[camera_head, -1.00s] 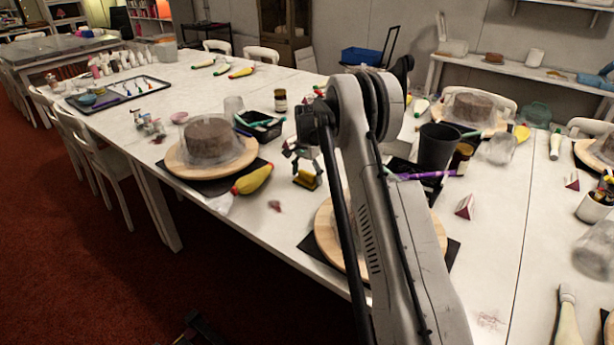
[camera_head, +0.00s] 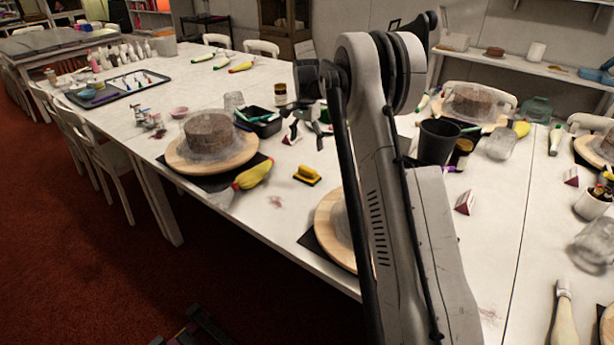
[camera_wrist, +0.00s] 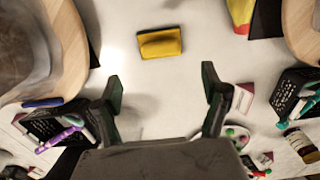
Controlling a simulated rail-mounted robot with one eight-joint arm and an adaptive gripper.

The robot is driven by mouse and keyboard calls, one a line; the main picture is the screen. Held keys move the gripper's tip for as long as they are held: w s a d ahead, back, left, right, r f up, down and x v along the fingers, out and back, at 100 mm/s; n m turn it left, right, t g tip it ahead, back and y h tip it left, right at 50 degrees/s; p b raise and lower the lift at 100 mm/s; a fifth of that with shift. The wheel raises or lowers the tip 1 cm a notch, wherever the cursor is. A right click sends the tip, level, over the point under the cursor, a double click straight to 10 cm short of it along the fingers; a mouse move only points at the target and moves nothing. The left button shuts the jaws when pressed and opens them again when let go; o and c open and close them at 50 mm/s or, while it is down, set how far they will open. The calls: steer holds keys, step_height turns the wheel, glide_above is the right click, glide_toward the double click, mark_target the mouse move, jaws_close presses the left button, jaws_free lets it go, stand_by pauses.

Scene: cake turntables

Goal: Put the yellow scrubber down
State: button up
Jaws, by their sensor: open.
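The yellow scrubber (camera_head: 307,175) lies on the white table between the cake turntable on the left and my arm. In the wrist view the scrubber (camera_wrist: 159,43) lies flat on the table near the top, beyond my fingertips and touching neither. My gripper (camera_wrist: 160,82) is open and empty, its two dark fingers spread wide. In the head view my gripper (camera_head: 305,130) is partly hidden behind my arm, up and back from the scrubber.
A wooden turntable (camera_head: 240,155) with a wrapped cake stands left of the scrubber, with a yellow-green bottle (camera_head: 253,174) beside it. Another turntable (camera_head: 330,235) is partly behind my arm. A black basket (camera_head: 262,122) of tools stands farther back. Bare table surrounds the scrubber.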

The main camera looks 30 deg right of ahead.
steer(key=s+a+r+n+t, duration=0.2)
steer(key=s+a+r+n, duration=0.1)
steer(key=s+a+r, duration=0.55)
steer(key=s+a+r+n+t, duration=0.1)
steer(key=s+a+r+n, duration=0.2)
steer(key=s+a+r, duration=0.55)
steer(key=s+a+f+n+t, duration=0.1)
steer(key=s+a+n, duration=0.1)
steer(key=s, duration=0.7)
steer(key=s+a+f+n+t, duration=0.1)
steer(key=s+a+f+n, duration=0.1)
steer(key=s, duration=0.8)
steer(key=s+a+f+n+t, duration=0.1)
steer(key=s+a+n+t, duration=0.1)
steer(key=s, duration=0.7)
steer(key=shift+s+a+f+n, duration=0.2)
steer(key=shift+s+f+n, duration=0.1)
steer(key=shift+s, duration=0.05)
steer(key=shift+o, duration=0.6)
